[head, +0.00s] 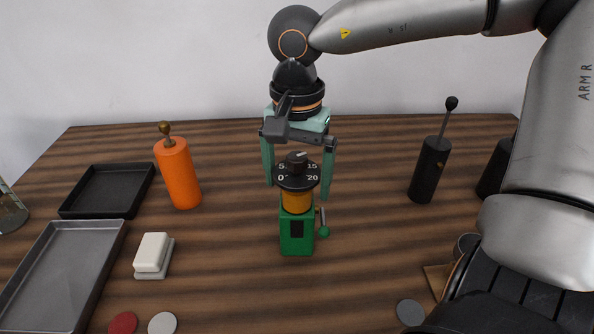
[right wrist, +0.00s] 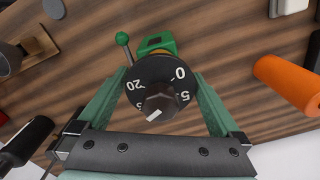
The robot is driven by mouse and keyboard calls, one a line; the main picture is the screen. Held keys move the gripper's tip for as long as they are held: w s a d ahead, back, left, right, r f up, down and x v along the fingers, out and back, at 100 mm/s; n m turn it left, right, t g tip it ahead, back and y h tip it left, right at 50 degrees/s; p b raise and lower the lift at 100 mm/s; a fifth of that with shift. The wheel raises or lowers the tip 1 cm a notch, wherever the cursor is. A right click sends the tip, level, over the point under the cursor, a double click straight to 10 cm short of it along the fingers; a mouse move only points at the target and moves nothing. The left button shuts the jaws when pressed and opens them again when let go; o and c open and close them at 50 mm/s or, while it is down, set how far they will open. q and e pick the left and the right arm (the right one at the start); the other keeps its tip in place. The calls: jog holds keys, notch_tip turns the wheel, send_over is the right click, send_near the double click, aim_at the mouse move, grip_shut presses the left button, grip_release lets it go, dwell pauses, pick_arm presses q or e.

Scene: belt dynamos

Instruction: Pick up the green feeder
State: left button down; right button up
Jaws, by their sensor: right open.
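The green feeder (head: 296,238) stands upright on the table in the middle of the head view. It has a green base, an orange middle, a black numbered dial with a dark knob on top, and a small green-knobbed lever on its right side. In the right wrist view its dial (right wrist: 158,88) hides most of the body; part of the green base shows behind. My right gripper (head: 298,192) comes down from above, open, with its pale green fingers on either side of the dial and upper part. Whether either finger touches it I cannot tell. My left gripper is not in view.
An orange cylinder with a knobbed stick (head: 178,175) stands left, a black one (head: 430,170) right. A black tray (head: 75,212), a grey tray (head: 14,306), a white block (head: 153,250) and red (head: 123,323), white (head: 162,323) and grey (head: 410,312) discs lie around. Table near the feeder is clear.

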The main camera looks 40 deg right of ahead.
jog(key=shift+r, duration=0.1)
grip_shut()
dwell(0.7)
